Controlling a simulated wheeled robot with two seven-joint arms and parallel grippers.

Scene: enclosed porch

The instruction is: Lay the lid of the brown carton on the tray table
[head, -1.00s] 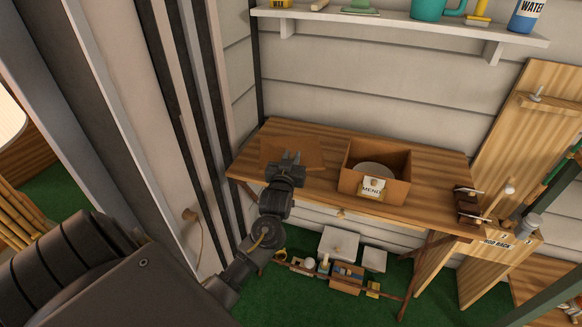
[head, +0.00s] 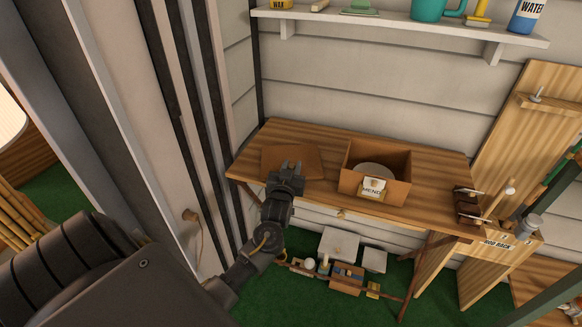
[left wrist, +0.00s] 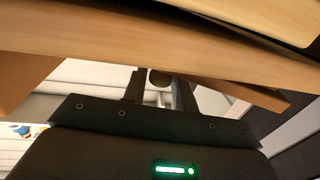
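The brown carton (head: 398,189) stands open on the wooden tray table (head: 437,180), with a pale round thing inside and a label on its front. Its lid, a flat brown panel (head: 305,164), lies on the left part of the table, left of the carton and apart from it. My left gripper (head: 287,167) is at the lid's near edge, its two fingers apart. In the left wrist view the fingers (left wrist: 159,88) also stand apart below a close wooden surface; contact with the lid cannot be made out. My right gripper is not in view.
A wall shelf (head: 400,22) with a teal can and bottles hangs above the table. A wooden rack (head: 497,243) stands to the right. Several small items and pale boxes (head: 338,243) lie on the green floor below. Dark posts rise close on the left.

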